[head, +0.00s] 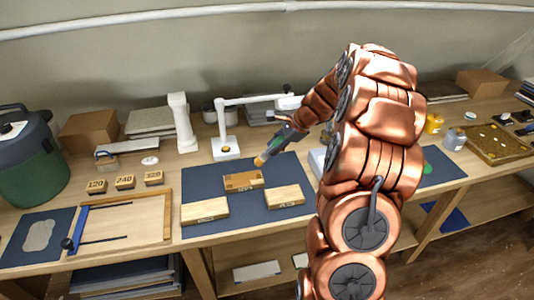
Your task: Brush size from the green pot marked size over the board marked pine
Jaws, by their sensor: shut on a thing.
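My gripper (283,139) is shut on a brush and holds it tilted down to the left over the dark blue mat. The brush's orange-tan tip (259,161) is just behind and above an orange-brown board (243,181); I cannot tell whether it touches. Two paler boards lie in front of that one, at the left (205,211) and at the right (284,197). Markings on the front edges of the boards are too small to read. A bit of green (428,167) shows right of my arm, mostly hidden; I cannot tell if it is the green pot.
A white stand with an arm (224,149) is behind the mat (210,178). A large green canister (32,165), numbered blocks (125,183) and a framed board (130,228) are at the left. Yellow pots (433,124) and a gold tray (497,145) are at the right.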

